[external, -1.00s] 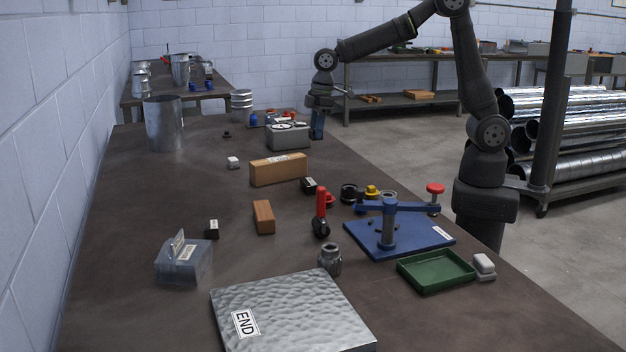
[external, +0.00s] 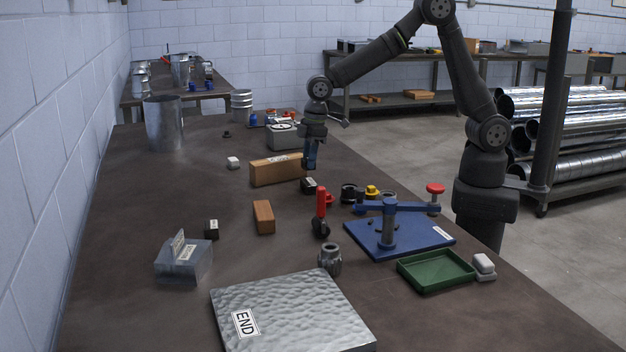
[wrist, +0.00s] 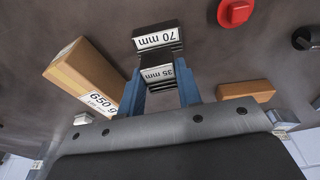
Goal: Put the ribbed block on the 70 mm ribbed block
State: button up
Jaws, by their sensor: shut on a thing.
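My gripper (wrist: 160,92) is shut on a dark ribbed block with a white "35 mm" label (wrist: 157,73). The 70 mm ribbed block (wrist: 157,38), dark with a white label, shows just beyond the held block in the wrist view. In the external view the 70 mm block (external: 308,186) lies on the bench beside the long wooden block. My gripper (external: 310,166) is there just above and behind it. The held block cannot be made out in the external view. Whether the two ribbed blocks touch is not clear.
The long wooden block (external: 276,171), labelled 650 g in the wrist view, is close on the left. A red-handled tool (external: 321,212), a small wooden block (external: 264,217) and a blue fixture (external: 405,240) stand nearer the front. Bare bench lies to the left.

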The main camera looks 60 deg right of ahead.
jog(key=shift+f, duration=1.9)
jog(key=shift+f, duration=0.2)
jog(key=o, duration=1.1)
jog(key=shift+r, duration=0.1)
jog(key=r, duration=0.4)
jog(key=s+d+r, duration=0.1)
jog(key=r, duration=0.7)
jog(key=shift+s+d, duration=0.15)
